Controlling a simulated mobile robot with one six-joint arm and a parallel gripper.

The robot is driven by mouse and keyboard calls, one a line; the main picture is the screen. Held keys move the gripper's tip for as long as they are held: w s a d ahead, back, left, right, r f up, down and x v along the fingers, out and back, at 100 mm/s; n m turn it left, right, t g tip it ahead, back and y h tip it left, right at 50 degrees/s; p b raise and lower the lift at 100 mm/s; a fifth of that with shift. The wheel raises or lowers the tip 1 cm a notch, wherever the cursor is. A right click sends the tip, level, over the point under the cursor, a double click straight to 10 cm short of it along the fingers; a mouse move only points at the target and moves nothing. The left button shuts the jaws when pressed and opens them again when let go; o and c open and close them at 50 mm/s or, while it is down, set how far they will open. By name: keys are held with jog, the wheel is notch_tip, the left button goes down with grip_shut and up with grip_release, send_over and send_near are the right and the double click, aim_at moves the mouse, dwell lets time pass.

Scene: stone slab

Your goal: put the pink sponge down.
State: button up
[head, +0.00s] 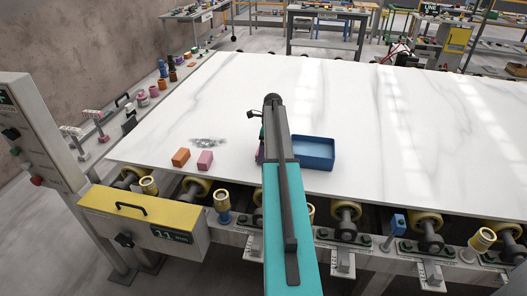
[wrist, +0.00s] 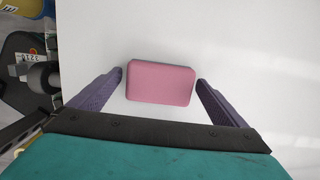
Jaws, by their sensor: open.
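The pink sponge (wrist: 160,81) lies flat on the white slab in the wrist view, between the two purple fingers of my gripper (wrist: 161,79). My gripper is open, with a narrow gap between each fingertip and the sponge's ends. In the head view my arm hides most of the gripper; a bit of purple shows at the arm's left side.
A blue tray (head: 314,153) is right of my arm. The slab (head: 420,120) is largely clear. A yellow-topped control box (head: 145,210) stands at its near left edge.

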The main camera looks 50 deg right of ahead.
notch_tip(320, 180, up, 12)
jog(key=s+b, duration=0.1)
jog(key=b, duration=0.1)
jog(key=shift+s+d, duration=0.25)
jog(key=shift+d, duration=0.2)
dwell(0.8)
